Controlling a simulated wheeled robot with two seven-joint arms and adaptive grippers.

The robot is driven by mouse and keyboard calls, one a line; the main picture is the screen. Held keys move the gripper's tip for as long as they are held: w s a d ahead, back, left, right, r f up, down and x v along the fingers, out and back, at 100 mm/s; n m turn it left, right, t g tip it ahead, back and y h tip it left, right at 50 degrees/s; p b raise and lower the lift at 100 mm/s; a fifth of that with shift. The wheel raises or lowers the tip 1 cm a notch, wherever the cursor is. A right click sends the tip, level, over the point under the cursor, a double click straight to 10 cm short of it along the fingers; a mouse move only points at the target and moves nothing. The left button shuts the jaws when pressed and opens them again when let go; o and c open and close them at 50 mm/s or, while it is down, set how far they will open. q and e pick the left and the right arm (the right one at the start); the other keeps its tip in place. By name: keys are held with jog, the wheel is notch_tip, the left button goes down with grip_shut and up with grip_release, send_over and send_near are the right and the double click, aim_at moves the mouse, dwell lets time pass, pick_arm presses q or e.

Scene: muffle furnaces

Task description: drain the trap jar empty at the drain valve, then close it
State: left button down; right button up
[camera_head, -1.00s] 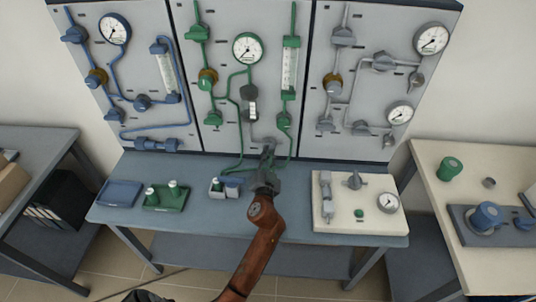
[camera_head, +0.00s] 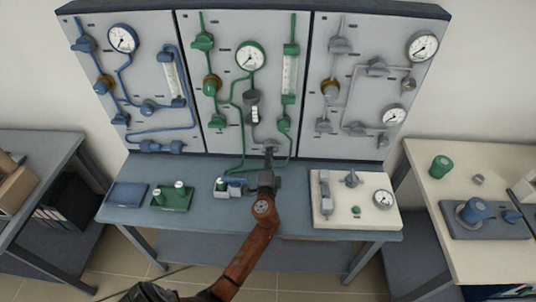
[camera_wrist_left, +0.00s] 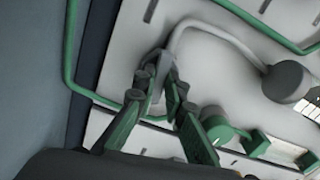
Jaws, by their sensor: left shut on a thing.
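The trap jar (camera_head: 254,115) is a grey body with a pale window on the middle panel, below the green-piped gauge. Its liquid level is too small to read. In the left wrist view it is the grey round body (camera_wrist_left: 287,82) at right. A grey drain line (camera_wrist_left: 205,25) runs from it to my fingers. My left gripper (camera_head: 268,158) is low in front of the middle panel, below and right of the jar. In the left wrist view its fingers (camera_wrist_left: 162,80) close on a small grey part at the line's end, seemingly the drain valve handle, mostly hidden. My right gripper is out of view.
Blue-piped and grey-piped panels flank the middle one.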

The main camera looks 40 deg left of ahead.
pick_arm(q)
jog(key=shift+d+m+p, duration=0.1)
jog(key=shift+m+p, duration=0.2)
jog(key=shift+m, duration=0.6)
jog(key=c, duration=2.1)
grip_release()
jog(key=shift+w+d, duration=0.1)
jog(key=shift+o, duration=0.6)
jog(key=v, duration=1.2)
jog(key=shift+a, duration=0.2)
